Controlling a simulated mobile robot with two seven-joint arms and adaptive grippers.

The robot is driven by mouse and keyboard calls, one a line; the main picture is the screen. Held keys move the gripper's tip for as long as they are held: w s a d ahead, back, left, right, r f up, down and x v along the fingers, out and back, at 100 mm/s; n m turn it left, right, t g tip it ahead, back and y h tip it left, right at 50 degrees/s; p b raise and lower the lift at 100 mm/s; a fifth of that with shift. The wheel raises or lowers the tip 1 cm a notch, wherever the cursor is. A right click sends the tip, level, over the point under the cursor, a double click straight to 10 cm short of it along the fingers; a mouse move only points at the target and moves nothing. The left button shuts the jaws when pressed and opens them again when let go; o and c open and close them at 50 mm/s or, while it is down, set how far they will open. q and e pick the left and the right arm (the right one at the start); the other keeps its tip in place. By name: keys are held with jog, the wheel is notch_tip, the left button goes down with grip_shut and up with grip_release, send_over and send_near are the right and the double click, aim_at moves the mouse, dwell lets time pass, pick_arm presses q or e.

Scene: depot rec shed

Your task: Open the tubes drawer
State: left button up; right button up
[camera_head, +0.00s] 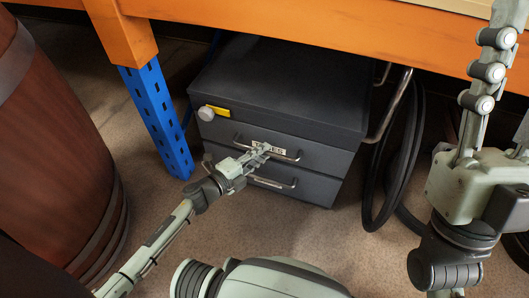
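A dark grey drawer cabinet (290,85) stands on the floor under an orange beam. Its front has a drawer with a bar handle (289,157) and a white label (278,149). Only the label's end, "ES", reads clearly. This drawer looks shut. My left gripper (262,149) is at the middle of this handle and covers part of the label. Whether its fingers are closed on the bar is too small to tell.
A lower drawer has its own handle (272,183). A yellow tag (219,111) and a round knob (206,113) are at the cabinet's top left. A blue post (158,120) and wooden barrel (60,150) stand left. Black hoses (393,160) hang right. Floor in front is clear.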

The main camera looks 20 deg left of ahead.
pick_arm(q)
jog(key=shift+w+d+f, duration=0.1)
jog(key=shift+w+d, duration=0.15)
jog(key=shift+w, duration=0.4)
grip_shut()
